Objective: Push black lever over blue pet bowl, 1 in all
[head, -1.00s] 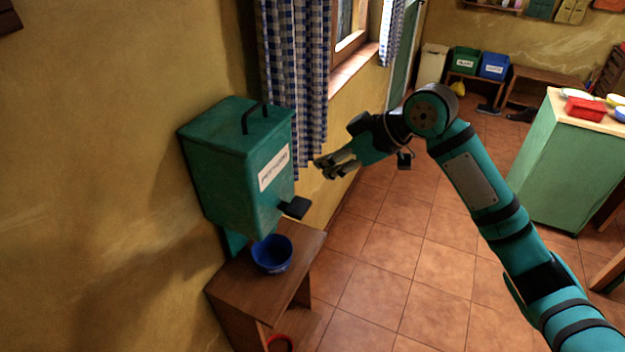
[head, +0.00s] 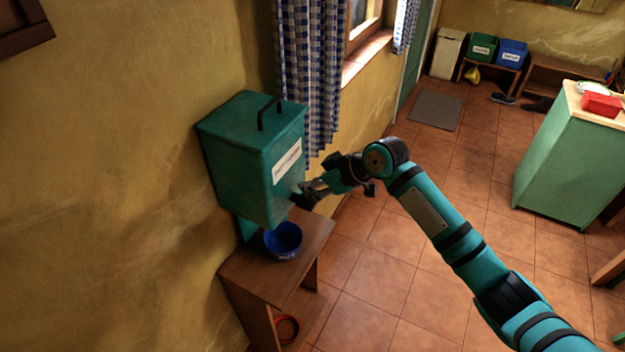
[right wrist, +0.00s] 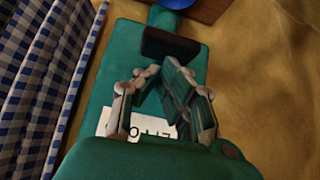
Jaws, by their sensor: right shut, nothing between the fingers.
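The green dispenser box (head: 240,165) hangs on the wall with a black handle on its lid and a white label on its front. The black lever (head: 305,203) sticks out low on its front, partly hidden by my gripper; in the right wrist view the lever (right wrist: 170,44) shows as a dark block beyond my fingertips. The blue pet bowl (head: 283,240) stands on the wooden stand below; its edge shows at the top of the right wrist view (right wrist: 177,3). My right gripper (head: 303,190) is shut and empty, close by the lever; contact cannot be told. My left gripper is out of view.
The wooden stand (head: 262,278) is under the dispenser, with a red bowl (head: 287,328) on its lower level. A checked curtain (head: 310,80) hangs just behind the dispenser. The tiled floor is open to the right, up to a green counter (head: 562,160).

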